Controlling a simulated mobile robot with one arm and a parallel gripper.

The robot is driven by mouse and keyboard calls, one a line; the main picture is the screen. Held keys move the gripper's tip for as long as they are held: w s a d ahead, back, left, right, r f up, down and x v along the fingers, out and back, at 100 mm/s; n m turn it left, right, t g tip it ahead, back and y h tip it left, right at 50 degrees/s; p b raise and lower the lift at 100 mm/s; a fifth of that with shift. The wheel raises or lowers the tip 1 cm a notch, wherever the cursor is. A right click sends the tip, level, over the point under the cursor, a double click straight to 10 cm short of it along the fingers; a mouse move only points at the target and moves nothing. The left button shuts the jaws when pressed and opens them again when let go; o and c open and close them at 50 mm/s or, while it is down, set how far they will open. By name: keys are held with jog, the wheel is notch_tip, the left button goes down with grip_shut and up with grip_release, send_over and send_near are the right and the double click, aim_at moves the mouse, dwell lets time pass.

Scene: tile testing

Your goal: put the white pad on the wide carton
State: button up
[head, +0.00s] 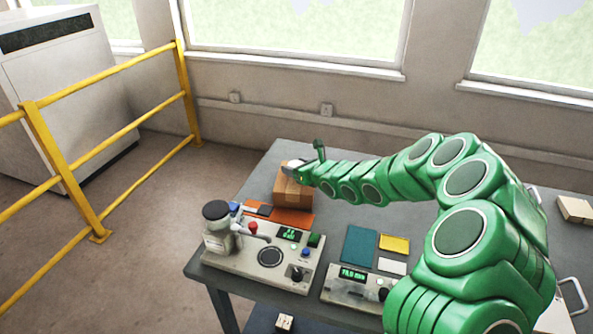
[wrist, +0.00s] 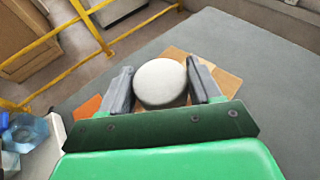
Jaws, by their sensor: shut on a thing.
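The white pad (wrist: 160,84) is round and pale. In the wrist view it sits between the two grey fingers of my gripper (wrist: 161,77), which is shut on it. The wide carton (head: 292,192) is a brown box on the grey table in the head view. My gripper (head: 297,170) is over the carton's top there, hiding part of it. In the wrist view the carton (wrist: 226,80) shows beneath and beside the pad. I cannot tell whether the pad touches the carton's top or is held just above it.
An orange mat (head: 292,216) lies in front of the carton. A testing device (head: 265,257) with knobs stands nearer, and a second meter (head: 352,288) beside it. Teal (head: 359,244), yellow (head: 394,244) and white (head: 392,266) tiles lie to the right. A yellow railing (head: 110,139) stands left.

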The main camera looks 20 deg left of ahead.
jog(key=shift+f, duration=0.65)
jog(key=shift+f, duration=0.15)
jog(key=o, duration=1.1)
jog(key=shift+s+d+r, duration=0.1)
jog(key=shift+d+r, duration=0.15)
jog(key=shift+d, duration=0.05)
jog(key=shift+v, duration=5.7)
